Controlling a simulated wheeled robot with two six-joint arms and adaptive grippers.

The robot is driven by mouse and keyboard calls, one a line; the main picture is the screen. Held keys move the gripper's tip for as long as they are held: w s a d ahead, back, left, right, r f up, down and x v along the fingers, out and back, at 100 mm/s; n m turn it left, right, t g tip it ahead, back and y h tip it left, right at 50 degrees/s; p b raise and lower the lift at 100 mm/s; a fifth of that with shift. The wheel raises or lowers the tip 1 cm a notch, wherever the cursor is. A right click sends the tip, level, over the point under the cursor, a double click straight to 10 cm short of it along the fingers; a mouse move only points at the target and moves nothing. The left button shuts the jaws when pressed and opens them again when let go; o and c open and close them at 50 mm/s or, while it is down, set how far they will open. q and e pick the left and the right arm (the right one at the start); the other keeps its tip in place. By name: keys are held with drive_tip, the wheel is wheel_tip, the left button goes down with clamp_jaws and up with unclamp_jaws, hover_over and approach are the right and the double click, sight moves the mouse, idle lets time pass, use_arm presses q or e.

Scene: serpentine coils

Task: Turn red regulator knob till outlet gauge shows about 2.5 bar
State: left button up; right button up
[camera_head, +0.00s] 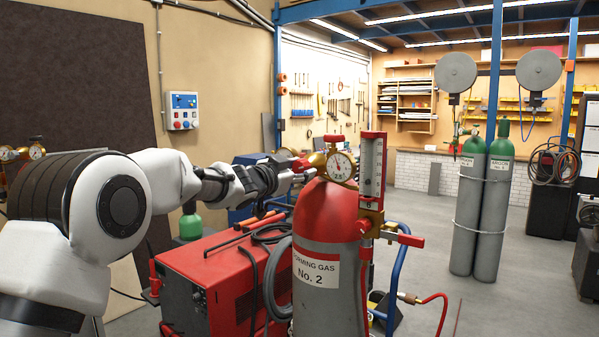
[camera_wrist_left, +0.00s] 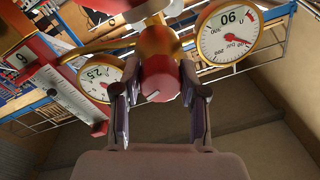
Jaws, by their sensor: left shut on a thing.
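The red regulator knob (camera_wrist_left: 160,78) sits between the fingers of my left gripper (camera_wrist_left: 158,92) in the left wrist view. The fingers are shut on its two sides. A light mark shows on the knob's face. Behind it is the brass regulator body (camera_wrist_left: 158,40). Two round white gauges flank it: one at the left (camera_wrist_left: 99,80) and one at the right (camera_wrist_left: 228,36), both tilted. I cannot read their needles surely. In the head view my left gripper (camera_head: 298,174) reaches the regulator from the left, and one gauge (camera_head: 341,166) faces me. My right gripper is not in view.
The regulator is on a grey cylinder with a red shoulder (camera_head: 327,212), labelled forming gas No. 2. A red-framed flowmeter (camera_head: 372,168) stands close right of the gauge. A red welding machine (camera_head: 215,280) and hoses are at the lower left. Open floor lies to the right.

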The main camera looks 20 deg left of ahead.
use_arm(q)
drive_tip(key=shift+r+m, duration=0.1)
drive_tip(key=shift+m, duration=0.4)
drive_tip(key=o, duration=1.1)
drive_tip(key=shift+o, duration=0.2)
drive_tip(key=shift+s, duration=0.1)
drive_tip(key=v, duration=1.1)
drive_tip(key=shift+s+a, duration=0.15)
drive_tip(key=shift+s, duration=0.15)
